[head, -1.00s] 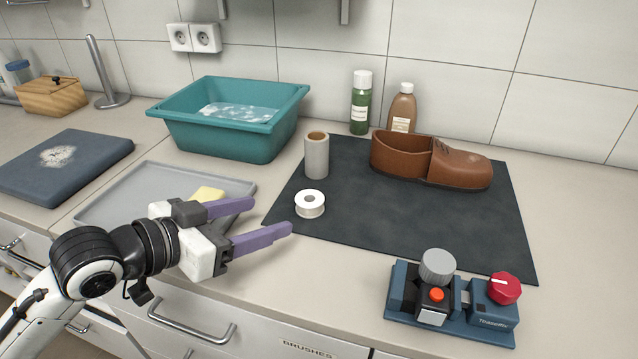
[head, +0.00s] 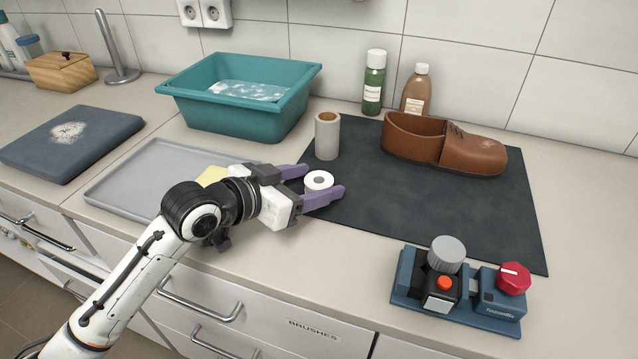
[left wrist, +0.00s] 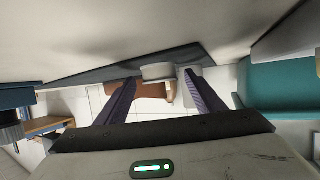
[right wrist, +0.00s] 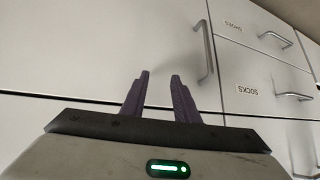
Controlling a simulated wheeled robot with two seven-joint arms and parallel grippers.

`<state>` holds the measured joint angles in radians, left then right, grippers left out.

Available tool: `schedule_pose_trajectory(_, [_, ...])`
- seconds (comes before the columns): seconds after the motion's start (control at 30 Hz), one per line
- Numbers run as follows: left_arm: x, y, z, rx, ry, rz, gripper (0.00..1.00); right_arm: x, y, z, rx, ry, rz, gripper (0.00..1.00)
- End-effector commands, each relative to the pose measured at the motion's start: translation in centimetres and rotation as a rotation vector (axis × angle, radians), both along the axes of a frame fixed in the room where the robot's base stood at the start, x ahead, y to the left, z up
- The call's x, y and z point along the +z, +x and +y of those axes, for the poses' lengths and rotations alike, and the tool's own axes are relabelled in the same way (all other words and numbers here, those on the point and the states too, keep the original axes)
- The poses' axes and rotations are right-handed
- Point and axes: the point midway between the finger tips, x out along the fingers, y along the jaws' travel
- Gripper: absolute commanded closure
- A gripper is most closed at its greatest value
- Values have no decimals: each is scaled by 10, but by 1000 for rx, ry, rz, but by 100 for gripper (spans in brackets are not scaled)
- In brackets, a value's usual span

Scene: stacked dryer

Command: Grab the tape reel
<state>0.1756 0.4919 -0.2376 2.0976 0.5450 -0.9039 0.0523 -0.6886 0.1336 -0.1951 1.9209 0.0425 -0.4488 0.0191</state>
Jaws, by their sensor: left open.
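The tape reel (head: 319,181) is a small white ring with a dark centre hole. It lies flat at the left edge of the dark mat (head: 450,225). My left gripper (head: 323,182) is open, its purple fingers low over the counter with one on each side of the reel. In the left wrist view the reel (left wrist: 157,71) shows between the fingertips, and I cannot tell whether either finger touches it. My right gripper (right wrist: 160,77) shows only in the right wrist view. Its fingers are apart and empty, in front of white drawers.
A grey roll with a brown core (head: 327,137) stands just behind the reel. A brown shoe (head: 473,152) and two bottles stand farther back. A teal basin (head: 240,115) and a grey tray (head: 125,185) are left. A blue device (head: 455,298) sits front right.

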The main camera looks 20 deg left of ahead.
Motion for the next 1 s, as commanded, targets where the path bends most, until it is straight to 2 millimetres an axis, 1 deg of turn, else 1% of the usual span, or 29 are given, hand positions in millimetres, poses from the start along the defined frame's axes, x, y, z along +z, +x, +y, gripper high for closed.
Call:
schedule_pose_trajectory(0.17, [0, 0, 0, 0, 0, 0, 38, 1, 2, 0, 0, 0, -4, 72])
schedule_pose_trajectory(0.2, [0, 0, 0, 0, 0, 0, 39, 1, 2, 0, 0, 0, -5, 72])
schedule_pose_trajectory(0.27, [0, 0, 0, 0, 0, 0, 49, 1, 3, 0, 0, 0, -5, 72])
schedule_pose_trajectory(0.4, [0, 0, 0, 0, 0, 0, 73, 1, 3, 0, 0, 1, -6, 72])
schedule_pose_trajectory(0.47, [0, 0, 0, 0, 0, 0, 81, 1, 3, 0, 0, 1, -6, 72])
schedule_pose_trajectory(0.67, [0, 0, 0, 0, 0, 0, 81, 2, 3, 0, 0, 1, -7, 72])
schedule_pose_trajectory(0.77, [6, 1, 0, 1, 1, -1, 81, 4, 3, 0, 0, 1, -8, 72])
schedule_pose_trajectory(0.87, [21, 1, 1, 0, 0, -5, 81, 6, 3, 0, -1, 2, -8, 72])
schedule_pose_trajectory(1.0, [52, 1, 1, 0, 1, -7, 81, 11, 4, 0, -2, 2, -11, 72])
